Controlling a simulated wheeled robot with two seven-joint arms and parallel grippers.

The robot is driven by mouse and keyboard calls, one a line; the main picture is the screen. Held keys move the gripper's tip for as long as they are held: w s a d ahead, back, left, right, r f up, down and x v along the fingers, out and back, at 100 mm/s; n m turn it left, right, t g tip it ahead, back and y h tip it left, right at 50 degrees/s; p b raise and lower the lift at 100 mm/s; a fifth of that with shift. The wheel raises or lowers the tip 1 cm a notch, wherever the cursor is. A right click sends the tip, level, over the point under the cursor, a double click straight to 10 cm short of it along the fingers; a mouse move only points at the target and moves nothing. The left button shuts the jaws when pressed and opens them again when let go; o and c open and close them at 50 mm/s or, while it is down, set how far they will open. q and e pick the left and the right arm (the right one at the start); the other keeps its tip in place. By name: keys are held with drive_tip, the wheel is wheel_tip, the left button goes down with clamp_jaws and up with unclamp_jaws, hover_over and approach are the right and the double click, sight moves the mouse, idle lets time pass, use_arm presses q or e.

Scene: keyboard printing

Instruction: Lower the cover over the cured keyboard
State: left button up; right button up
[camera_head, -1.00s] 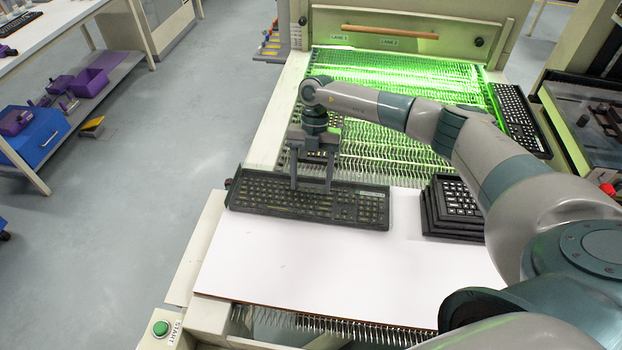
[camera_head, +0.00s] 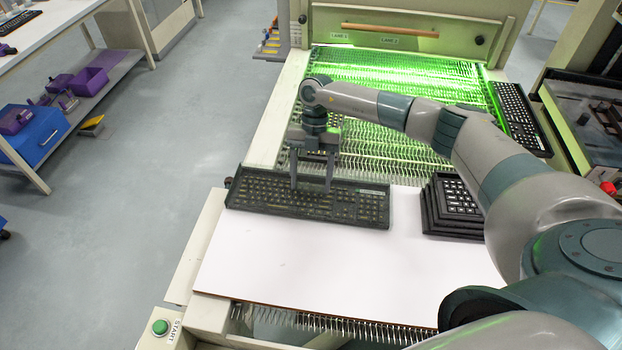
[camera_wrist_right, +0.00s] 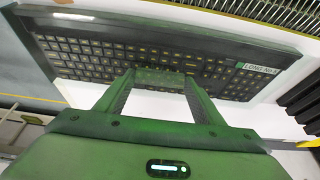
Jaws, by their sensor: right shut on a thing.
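A black keyboard (camera_head: 262,194) lies at the far left of the white board (camera_head: 290,262), inside a dark raised rim; it also fills the top of the right wrist view (camera_wrist_right: 85,52). A pale label strip shows at its right end. My right gripper (camera_head: 312,186) points down onto the middle of the keyboard. In the right wrist view its fingers (camera_wrist_right: 160,75) stand apart with a dark piece between their tips. I take this piece to be the cover, but its outline blends with the keyboard. My left gripper is not in view.
A stack of black trays with a keypad (camera_head: 456,198) stands right of the keyboard. Behind is a green-lit conveyor (camera_head: 400,80) under a hood with a wooden handle (camera_head: 390,31). Another keyboard (camera_head: 520,118) lies at the right. The front of the white board is clear.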

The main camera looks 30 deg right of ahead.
drive_tip(key=shift+f, duration=0.1)
drive_tip(key=o, duration=1.3)
drive_tip(key=shift+c, duration=0.2)
drive_tip(key=shift+r+p, duration=2.55)
drive_tip(key=shift+r, duration=1)
drive_tip(key=shift+s+f, duration=0.1)
